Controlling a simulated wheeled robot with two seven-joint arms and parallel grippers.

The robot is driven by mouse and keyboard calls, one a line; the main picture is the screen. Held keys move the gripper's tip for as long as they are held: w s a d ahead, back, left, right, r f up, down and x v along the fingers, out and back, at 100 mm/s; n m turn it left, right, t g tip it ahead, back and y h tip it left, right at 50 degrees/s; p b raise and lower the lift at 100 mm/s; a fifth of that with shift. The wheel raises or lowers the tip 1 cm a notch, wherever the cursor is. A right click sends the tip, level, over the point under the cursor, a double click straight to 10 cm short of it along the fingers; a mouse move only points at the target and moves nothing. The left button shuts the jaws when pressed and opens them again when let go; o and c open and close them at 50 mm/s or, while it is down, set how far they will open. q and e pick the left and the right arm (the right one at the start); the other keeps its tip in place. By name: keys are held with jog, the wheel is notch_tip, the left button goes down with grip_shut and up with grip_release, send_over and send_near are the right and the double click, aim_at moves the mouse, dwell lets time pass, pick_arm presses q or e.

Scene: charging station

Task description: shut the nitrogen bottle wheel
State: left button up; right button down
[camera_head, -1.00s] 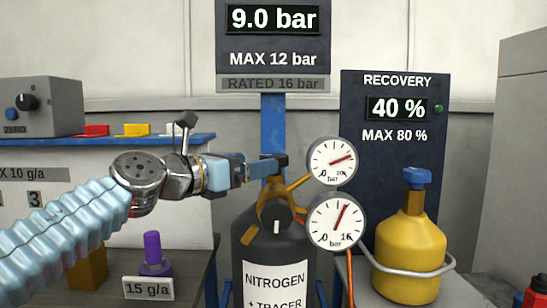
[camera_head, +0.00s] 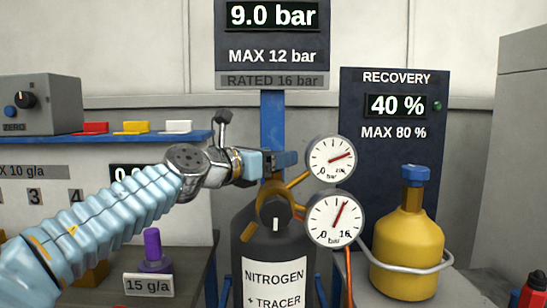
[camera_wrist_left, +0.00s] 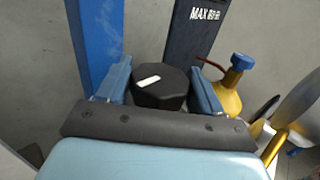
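The nitrogen bottle (camera_head: 245,250) is dark with a white label and stands at the centre. A dark round knob (camera_head: 275,205) with a white mark sits on its yellow fitting. In the left wrist view a black faceted knob (camera_wrist_left: 160,92) with a white mark lies between the two blue fingers of the gripper (camera_wrist_left: 162,85). Narrow gaps show beside it; I cannot tell if it is the bottle wheel. My right gripper is out of view.
Two gauges (camera_head: 331,158) (camera_head: 334,219) stand close right of the gripper. The yellow recovery bottle (camera_head: 402,240) with a blue wheel (camera_head: 416,174) is further right. The blue post (camera_head: 272,110) rises behind. A blue shelf (camera_head: 150,138) with coloured blocks is at left.

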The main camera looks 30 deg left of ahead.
pick_arm(q)
jog(key=shift+c, duration=1)
jog(key=shift+f+m+h+b, duration=0.15)
jog(key=shift+m+h+b, duration=0.35)
jog(key=shift+h+b, duration=0.2)
jog(key=shift+m+g+h, duration=0.6)
jog(key=shift+m+h, duration=0.1)
jog(key=shift+h, duration=0.3)
jog(key=m+g+h, duration=0.1)
jog(key=h, duration=0.1)
jog(key=m+g+h+p, duration=0.1)
jog(key=shift+a+r+m+h, duration=0.1)
jog(key=shift+r+m+h, duration=0.1)
jog(key=shift+m+h, duration=0.2)
jog(key=shift+f+m+g+h, duration=0.1)
jog(key=shift+m+g+h, duration=0.95)
jog(key=shift+g, duration=0.25)
jog(key=o, duration=1)
jog(key=shift+c, duration=0.2)
